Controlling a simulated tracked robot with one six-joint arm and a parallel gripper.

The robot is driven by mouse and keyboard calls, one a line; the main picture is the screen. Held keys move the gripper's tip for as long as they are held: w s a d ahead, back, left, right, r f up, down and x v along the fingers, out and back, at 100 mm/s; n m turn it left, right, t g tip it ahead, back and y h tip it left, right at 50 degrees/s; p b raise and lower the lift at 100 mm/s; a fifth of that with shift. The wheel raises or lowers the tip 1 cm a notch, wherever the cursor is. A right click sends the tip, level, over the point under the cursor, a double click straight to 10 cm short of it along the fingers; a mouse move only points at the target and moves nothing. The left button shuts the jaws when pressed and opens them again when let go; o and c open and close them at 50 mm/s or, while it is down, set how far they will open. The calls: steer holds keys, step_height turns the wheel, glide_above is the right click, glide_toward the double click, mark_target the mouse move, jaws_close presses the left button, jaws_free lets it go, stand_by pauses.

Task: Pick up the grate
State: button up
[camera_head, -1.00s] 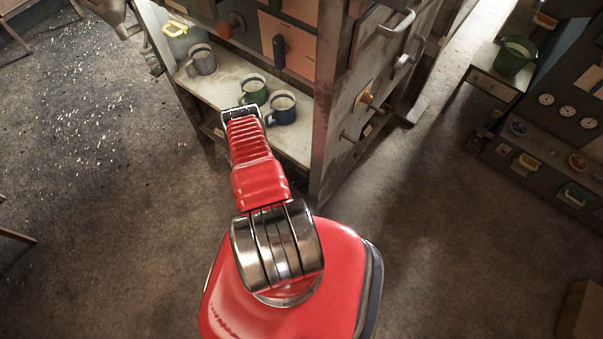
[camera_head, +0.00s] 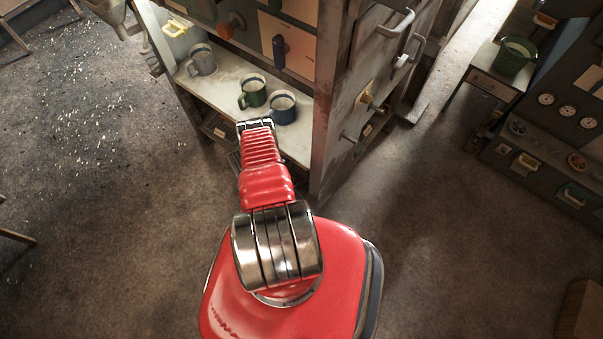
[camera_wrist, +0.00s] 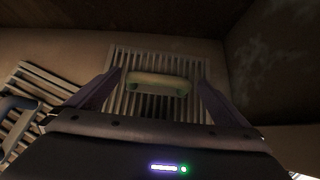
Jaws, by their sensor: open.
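In the wrist view a pale slatted grate (camera_wrist: 187,68) lies straight ahead, with a cream bar handle (camera_wrist: 158,84) across its middle. My gripper (camera_wrist: 151,85) is open, with one finger on each side of the handle. The fingers appear apart from the handle, and the gap between them holds nothing gripped. My gripper's body covers the lower part of the grate. In the head view my red arm reaches down to the lower front of the cabinet, and the gripper's fingertips are hidden there.
A second slatted piece (camera_wrist: 38,92) with a dark handle lies at left in the wrist view. A dark wall (camera_wrist: 275,60) stands at right. In the head view, a grey mug (camera_head: 201,60), green mug (camera_head: 254,92) and blue mug (camera_head: 283,108) stand on the shelf above.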

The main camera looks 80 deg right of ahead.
steer(key=shift+c, duration=0.3)
steer(key=c, duration=1.8)
steer(key=shift+d, duration=0.1)
